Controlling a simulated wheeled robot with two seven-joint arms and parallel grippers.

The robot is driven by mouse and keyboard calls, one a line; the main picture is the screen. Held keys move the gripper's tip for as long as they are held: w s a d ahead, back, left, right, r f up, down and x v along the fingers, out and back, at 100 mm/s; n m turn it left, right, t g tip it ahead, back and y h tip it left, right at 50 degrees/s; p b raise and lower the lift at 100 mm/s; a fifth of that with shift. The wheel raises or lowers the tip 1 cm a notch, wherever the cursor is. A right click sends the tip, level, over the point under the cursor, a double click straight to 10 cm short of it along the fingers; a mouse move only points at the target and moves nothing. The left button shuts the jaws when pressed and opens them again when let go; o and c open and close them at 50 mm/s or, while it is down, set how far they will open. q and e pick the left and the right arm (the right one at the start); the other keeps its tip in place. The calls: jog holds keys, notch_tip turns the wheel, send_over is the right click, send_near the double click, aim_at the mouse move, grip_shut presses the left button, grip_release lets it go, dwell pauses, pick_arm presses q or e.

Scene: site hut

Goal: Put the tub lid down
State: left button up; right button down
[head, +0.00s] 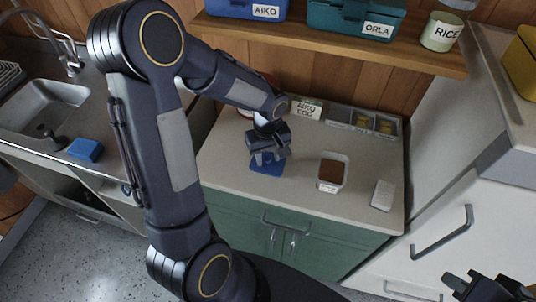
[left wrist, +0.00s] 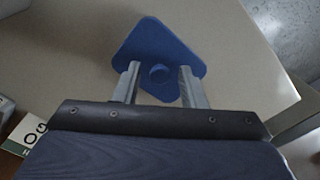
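The blue tub lid (head: 266,166) appears to lie flat on the light worktop. In the left wrist view the lid (left wrist: 165,45) is a blue square with rounded corners, turned at an angle, with a small round knob in its middle. My left gripper (left wrist: 160,80) is open, one finger to each side of the knob, with a gap on both sides. In the head view this gripper (head: 267,158) is just above the lid and partly covers it. My right gripper (head: 490,290) is at the bottom right corner, away from the worktop, and partly cut off.
An open white tub (head: 331,185) with brown contents stands right of the lid, with a pale flat item (head: 383,195) beyond it. A shelf (head: 330,42) with boxes hangs above.

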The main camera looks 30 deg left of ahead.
aim_at(268, 158)
pick_arm(q)
notch_tip(268, 158, up, 12)
jog(key=s+d+r+m+t+h, duration=0.2)
jog(key=s+m, duration=0.2)
jog(key=s, duration=0.4)
jog(key=s+d+r+m+t+h, duration=0.1)
jog(key=s+d+m+t, duration=0.1)
jog(key=s, duration=0.7)
jog(key=shift+r+m+t+h, duration=0.4)
jog(key=shift+m+t, duration=0.4)
jog(key=shift+m, duration=0.4)
